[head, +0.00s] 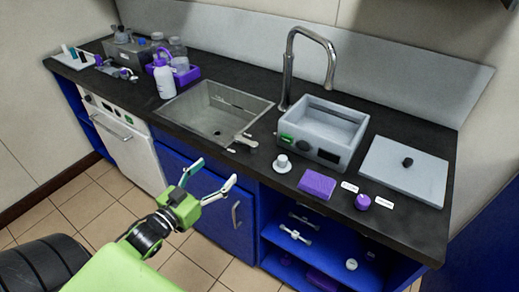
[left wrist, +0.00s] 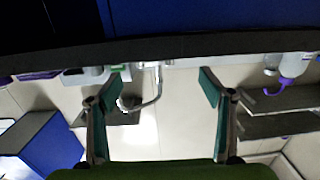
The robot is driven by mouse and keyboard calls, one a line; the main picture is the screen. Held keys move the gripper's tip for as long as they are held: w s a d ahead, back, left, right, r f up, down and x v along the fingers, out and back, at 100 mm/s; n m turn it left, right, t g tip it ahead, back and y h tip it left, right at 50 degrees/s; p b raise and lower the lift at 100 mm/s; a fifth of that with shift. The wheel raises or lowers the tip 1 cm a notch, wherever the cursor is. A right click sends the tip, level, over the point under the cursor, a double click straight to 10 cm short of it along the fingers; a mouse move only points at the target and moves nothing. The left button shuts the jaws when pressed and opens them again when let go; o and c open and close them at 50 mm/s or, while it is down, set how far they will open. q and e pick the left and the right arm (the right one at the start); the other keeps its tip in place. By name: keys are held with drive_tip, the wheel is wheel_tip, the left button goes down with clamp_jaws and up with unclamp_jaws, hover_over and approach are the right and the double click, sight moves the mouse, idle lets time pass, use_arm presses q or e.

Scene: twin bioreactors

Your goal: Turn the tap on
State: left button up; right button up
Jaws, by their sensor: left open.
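The tap (head: 288,75) is a tall grey metal pipe with a curved spout, standing upright behind the worktop's middle. Its spout bends to the right, over the grey water bath. A separate handle on it is too small to make out. The tap (left wrist: 157,85) also shows upside down in the left wrist view, between my fingers in the picture but farther off. The steel sink (head: 250,103) is left of the tap. My left gripper (head: 217,173) is open and empty in front of the blue cupboard, apart from the tap. My right gripper is out of view.
A grey water bath (head: 345,112) stands right of the tap, with its grey lid (head: 420,172) farther right. A white bottle (head: 165,82) and purple rack stand left of the sink. The dark worktop's front edge (head: 178,129) lies between my left gripper and the sink.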

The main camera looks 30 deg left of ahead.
sight(244, 143)
use_arm(q)
drive_tip(key=shift+t+h, duration=0.3)
drive_tip(key=w, duration=0.4)
drive_tip(key=w+d+r, duration=0.1)
drive_tip(key=w, duration=0.4)
drive_tip(key=w+d+r, duration=0.1)
drive_tip(key=w, duration=0.4)
drive_tip(key=shift+w+d+r+p, duration=0.1)
drive_tip(key=shift+d+r+p, duration=0.1)
drive_tip(key=shift+p, duration=0.2)
drive_tip(key=shift+c, duration=0.5)
